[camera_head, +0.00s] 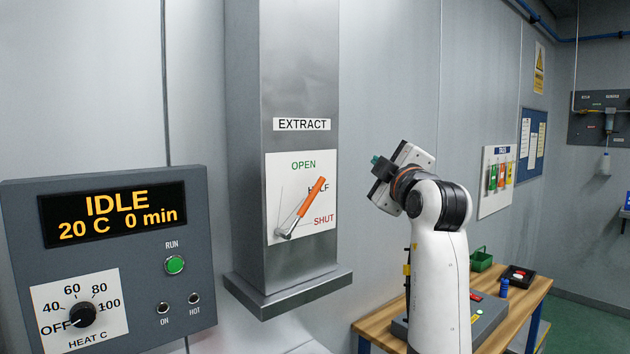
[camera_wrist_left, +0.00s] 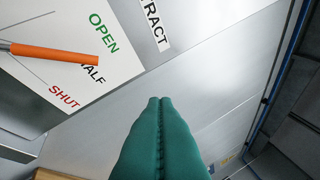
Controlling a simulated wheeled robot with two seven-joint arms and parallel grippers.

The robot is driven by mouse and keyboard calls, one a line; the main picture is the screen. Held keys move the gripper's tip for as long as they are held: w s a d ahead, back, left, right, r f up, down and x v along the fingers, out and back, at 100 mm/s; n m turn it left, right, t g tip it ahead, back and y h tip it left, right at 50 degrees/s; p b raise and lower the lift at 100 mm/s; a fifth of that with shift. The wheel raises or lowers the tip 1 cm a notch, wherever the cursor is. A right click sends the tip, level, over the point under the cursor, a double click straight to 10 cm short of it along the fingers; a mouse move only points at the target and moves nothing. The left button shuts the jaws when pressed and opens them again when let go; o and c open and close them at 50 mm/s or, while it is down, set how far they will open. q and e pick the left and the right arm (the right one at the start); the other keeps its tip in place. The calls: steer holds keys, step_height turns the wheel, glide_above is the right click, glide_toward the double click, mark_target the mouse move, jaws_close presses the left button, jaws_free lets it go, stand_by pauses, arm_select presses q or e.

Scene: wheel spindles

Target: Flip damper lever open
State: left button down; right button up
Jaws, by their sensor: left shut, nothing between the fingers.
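The damper lever (camera_head: 312,197) has an orange grip on a metal arm. It is on a white plate (camera_head: 276,172) marked OPEN, HALF and SHUT, below an EXTRACT label on a grey metal duct. The lever slants up and right, its grip partly covering the word HALF. My left gripper (camera_head: 377,161) is right of the plate, apart from the lever. In the left wrist view its teal fingers (camera_wrist_left: 158,102) are pressed together and empty, and the orange grip (camera_wrist_left: 58,54) lies to their upper left. My right gripper is not in view.
A control panel (camera_head: 120,262) reading IDLE stands at the left. The duct has a projecting bottom ledge (camera_head: 290,293). A wooden bench (camera_head: 530,298) with a green bin (camera_head: 481,261) and a blue bottle (camera_head: 504,288) is at the lower right. Open space lies between gripper and plate.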

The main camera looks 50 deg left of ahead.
mark_target(315, 192)
arm_select(q)
steer(key=s+a+f+n+g+p, duration=0.1)
steer(key=s+a+f+n+g, duration=0.1)
steer(key=s+g, duration=0.6)
steer(key=shift+s+a+f+n+g+y, duration=0.3)
steer(key=shift+f+n+g, duration=0.1)
steer(key=shift+f, duration=0.4)
steer(key=w+a+f+p, duration=0.1)
steer(key=a+p, duration=0.2)
steer(key=w+a+p, duration=0.1)
steer(key=a+p, duration=0.2)
steer(key=a, duration=0.1)
steer(key=w+a+f+p, duration=0.1)
steer(key=w+a+p, duration=0.1)
steer(key=a+p, duration=0.1)
steer(key=shift+a+f, duration=0.25)
steer(key=shift+f, duration=0.05)
steer(key=shift+w+f, duration=0.1)
steer(key=shift+f, duration=0.05)
